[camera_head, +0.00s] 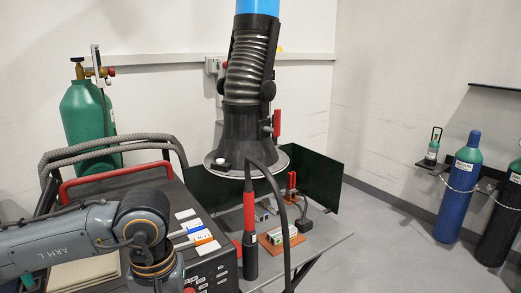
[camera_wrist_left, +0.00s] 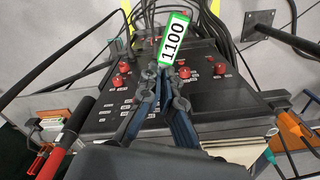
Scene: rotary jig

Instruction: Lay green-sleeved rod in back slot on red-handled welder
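The red-handled welder (camera_head: 207,266) is a black box with a red bar handle (camera_head: 115,180), left of centre in the head view. Its panel (camera_wrist_left: 215,85) with red knobs fills the middle of the left wrist view. The green sleeve of the rod (camera_wrist_left: 174,40), marked 1100, shows just beyond my left fingertips. My left gripper (camera_wrist_left: 168,80) looks shut on it, over the welder; the bare rod is not clear. In the head view my left arm comes in low, and its gripper is not distinguishable. I cannot make out the back slot. My right gripper is not in view.
White and orange labels (camera_head: 203,240) show on the welder's right side. A green cylinder (camera_head: 86,125) and grey hoses stand behind. Grey table space lies to the right.

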